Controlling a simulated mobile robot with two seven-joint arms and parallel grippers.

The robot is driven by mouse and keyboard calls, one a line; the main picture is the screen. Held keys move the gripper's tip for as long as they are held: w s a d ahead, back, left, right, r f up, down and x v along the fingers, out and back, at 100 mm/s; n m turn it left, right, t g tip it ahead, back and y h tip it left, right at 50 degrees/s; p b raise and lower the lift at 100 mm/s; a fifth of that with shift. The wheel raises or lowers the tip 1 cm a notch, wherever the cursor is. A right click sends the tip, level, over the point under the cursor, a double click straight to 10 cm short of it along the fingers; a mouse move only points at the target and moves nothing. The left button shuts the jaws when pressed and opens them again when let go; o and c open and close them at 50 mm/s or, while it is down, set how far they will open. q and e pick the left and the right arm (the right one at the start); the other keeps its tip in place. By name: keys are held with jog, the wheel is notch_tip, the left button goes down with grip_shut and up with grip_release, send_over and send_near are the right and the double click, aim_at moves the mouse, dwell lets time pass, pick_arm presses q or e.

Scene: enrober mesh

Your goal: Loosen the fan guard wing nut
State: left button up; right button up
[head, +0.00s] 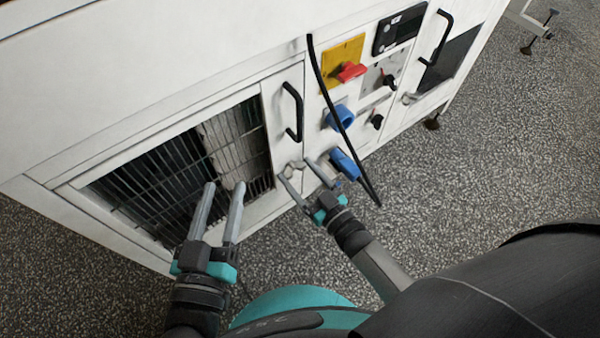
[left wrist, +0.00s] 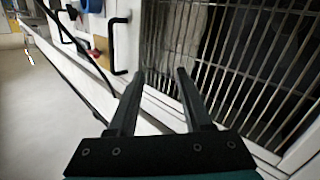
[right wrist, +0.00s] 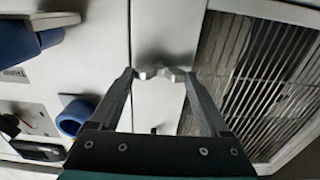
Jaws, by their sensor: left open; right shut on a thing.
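The metallic wing nut (head: 293,167) sits on the white cabinet front, just right of the fan guard door. In the right wrist view the wing nut (right wrist: 160,73) lies between my fingertips. My right gripper (head: 295,169) is shut on it, with its fingers reaching to the panel. The fan guard (head: 160,185) is a dark wire grille in a white frame; it also shows in the left wrist view (left wrist: 225,75). My left gripper (head: 224,187) is open and empty in front of the grille, its fingers hiding part of it.
A black door handle (head: 292,112) is above the wing nut. A blue socket (head: 339,117) and a red switch (head: 351,72) on a yellow plate are further right.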

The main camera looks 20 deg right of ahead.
jog(key=shift+n, duration=0.3)
jog(key=n, duration=0.3)
jog(key=shift+n, duration=0.3)
jog(key=n, duration=0.4)
jog(key=shift+a+f+n, duration=0.1)
jog(key=shift+a+n, duration=0.05)
jog(key=shift+n, duration=0.15)
jog(key=n, duration=0.4)
jog(key=shift+s+f+n, duration=0.1)
jog(key=shift+n, duration=2.4)
jog(key=o, duration=1.2)
